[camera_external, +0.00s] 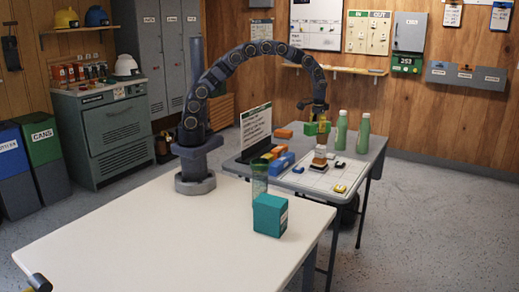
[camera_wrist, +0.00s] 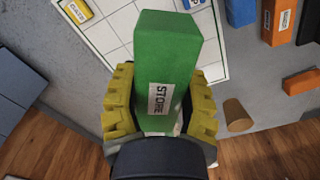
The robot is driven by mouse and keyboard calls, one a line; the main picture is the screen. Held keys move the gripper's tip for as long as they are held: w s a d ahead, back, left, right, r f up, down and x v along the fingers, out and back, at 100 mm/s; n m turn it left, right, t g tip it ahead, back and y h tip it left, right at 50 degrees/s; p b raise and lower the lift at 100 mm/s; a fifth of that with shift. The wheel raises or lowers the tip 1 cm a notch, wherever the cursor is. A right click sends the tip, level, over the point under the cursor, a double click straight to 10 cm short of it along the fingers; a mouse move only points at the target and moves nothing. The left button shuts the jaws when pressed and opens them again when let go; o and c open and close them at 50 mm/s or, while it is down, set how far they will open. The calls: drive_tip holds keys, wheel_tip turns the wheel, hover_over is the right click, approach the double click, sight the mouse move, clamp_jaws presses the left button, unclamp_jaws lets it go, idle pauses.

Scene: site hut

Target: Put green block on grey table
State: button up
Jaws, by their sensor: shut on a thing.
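The green block (camera_wrist: 165,65), labelled STORE, is held between the yellow finger pads of my gripper (camera_wrist: 159,108) in the wrist view. In the external view the green block (camera_external: 313,129) shows at the end of my arm, over the grey table (camera_external: 373,158). My gripper (camera_external: 319,119) is shut on it from above. The block appears raised above a white gridded board (camera_external: 322,181) on that table. The exact gap beneath it is hard to tell.
Two green bottles (camera_external: 340,131) stand behind the board. Orange and blue blocks (camera_external: 281,163) lie to its left, near an upright sign (camera_external: 256,127). A cork-like piece (camera_wrist: 238,115) lies beside the board. A teal box (camera_external: 270,215) stands on the white table (camera_external: 150,240).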

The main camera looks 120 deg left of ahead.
drive_tip(key=s+a+n, duration=0.6)
drive_tip(key=s+a, duration=0.7)
drive_tip(key=s, duration=0.2)
hover_over(297, 157)
drive_tip(key=f, duration=1.4)
drive_tip(key=shift+s+f, duration=0.2)
drive_tip(key=shift+a+f, duration=0.1)
drive_tip(key=shift+f, duration=1.7)
drive_tip(key=shift+f, duration=0.15)
drive_tip(key=o, duration=0.8)
drive_tip(key=shift+c, duration=0.2)
wheel_tip(297, 157, up, 12)
drive_tip(key=shift+r, duration=0.2)
